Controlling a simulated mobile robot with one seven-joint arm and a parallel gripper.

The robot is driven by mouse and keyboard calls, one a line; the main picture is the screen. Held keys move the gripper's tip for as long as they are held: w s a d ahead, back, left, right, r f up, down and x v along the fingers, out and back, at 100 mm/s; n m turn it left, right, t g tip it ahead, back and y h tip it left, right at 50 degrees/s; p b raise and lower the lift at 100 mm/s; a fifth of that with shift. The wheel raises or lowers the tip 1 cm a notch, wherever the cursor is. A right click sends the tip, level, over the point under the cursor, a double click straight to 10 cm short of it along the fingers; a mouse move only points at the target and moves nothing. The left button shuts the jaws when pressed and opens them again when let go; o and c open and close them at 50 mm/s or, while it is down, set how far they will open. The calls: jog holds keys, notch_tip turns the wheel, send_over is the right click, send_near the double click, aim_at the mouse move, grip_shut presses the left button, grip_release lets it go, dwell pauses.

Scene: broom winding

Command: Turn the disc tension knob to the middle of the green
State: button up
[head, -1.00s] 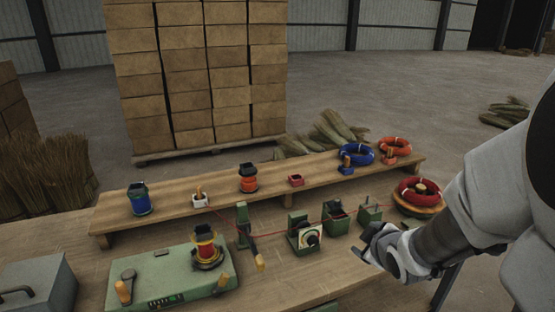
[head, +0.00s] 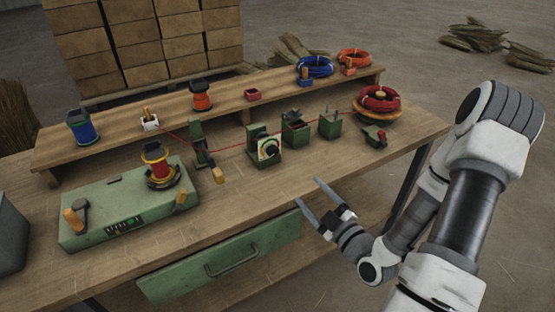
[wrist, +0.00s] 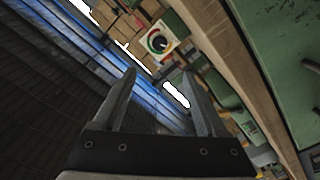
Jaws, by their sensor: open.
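The disc tension knob (head: 271,148) is a dark round knob on a white-faced dial on the front of a green box (head: 254,132), mid-table. In the wrist view the knob (wrist: 158,42) shows beyond my fingertips, on a white dial with a green arc and a bit of red. Its exact pointer position is too small to tell. My gripper (head: 309,190) is open and empty, near the table's front edge, in front of and to the right of the dial box and apart from it. It also shows in the wrist view (wrist: 158,73).
A red strand (head: 225,143) runs from the red coil (head: 380,98) past the green fixtures to the left. A green winder (head: 130,205) with a red-yellow spool stands at left. A green drawer (head: 220,262) is under the table front. Bare tabletop lies before the dial box.

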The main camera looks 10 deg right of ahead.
jog(key=shift+b+x, duration=1.5)
jog(key=shift+b, duration=0.4)
jog(key=b, duration=0.6)
send_near(274, 153)
jog(key=x, duration=0.8)
jog(key=shift+w, duration=0.25)
grip_shut()
